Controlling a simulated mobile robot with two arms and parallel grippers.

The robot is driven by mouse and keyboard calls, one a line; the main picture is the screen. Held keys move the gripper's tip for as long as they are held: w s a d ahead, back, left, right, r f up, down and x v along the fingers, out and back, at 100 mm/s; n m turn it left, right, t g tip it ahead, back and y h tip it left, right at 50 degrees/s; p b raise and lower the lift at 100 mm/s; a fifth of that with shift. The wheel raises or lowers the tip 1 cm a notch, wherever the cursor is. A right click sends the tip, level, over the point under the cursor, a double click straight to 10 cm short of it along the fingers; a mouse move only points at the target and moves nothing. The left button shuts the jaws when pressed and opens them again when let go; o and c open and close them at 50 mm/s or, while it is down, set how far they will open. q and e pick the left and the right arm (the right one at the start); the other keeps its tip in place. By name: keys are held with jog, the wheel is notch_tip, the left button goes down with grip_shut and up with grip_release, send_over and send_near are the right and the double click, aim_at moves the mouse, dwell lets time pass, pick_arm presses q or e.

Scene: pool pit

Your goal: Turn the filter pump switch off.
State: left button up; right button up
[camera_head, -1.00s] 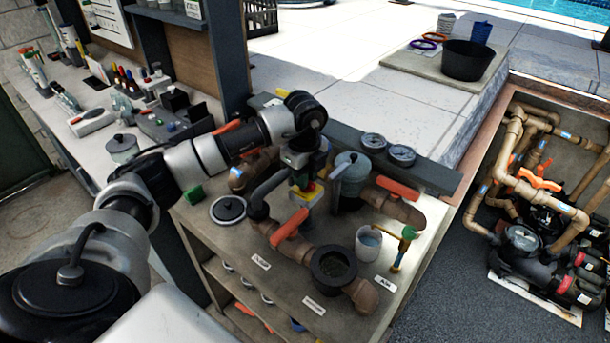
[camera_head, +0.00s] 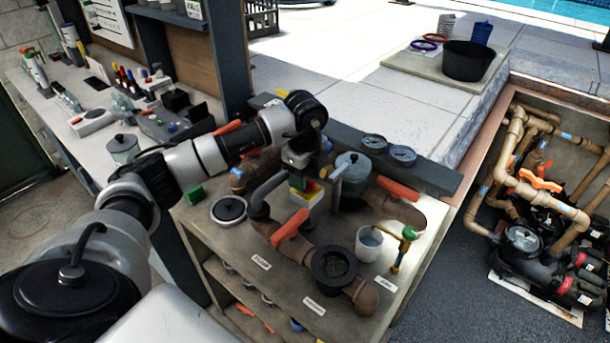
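A small switch box (camera_head: 306,201) with yellow, red and green parts stands among the pipes on the bench. It looks like the filter pump switch, but its lever position is hidden. My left gripper (camera_head: 310,180) points down directly over the box and covers much of its top. I cannot tell whether the fingers touch it or how far apart they are. My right gripper is not in view.
Orange-handled valves (camera_head: 291,225), an open strainer pot (camera_head: 334,266), a cup (camera_head: 369,243) and a round lid (camera_head: 229,208) crowd the bench around the box. Two gauges (camera_head: 402,154) stand behind. Pumps and pipes (camera_head: 523,240) fill the pit at right.

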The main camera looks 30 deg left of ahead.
pick_arm(q)
notch_tip(320, 180, up, 11)
jog(key=b, duration=0.2)
dwell(0.5)
jog(key=shift+f, duration=0.2)
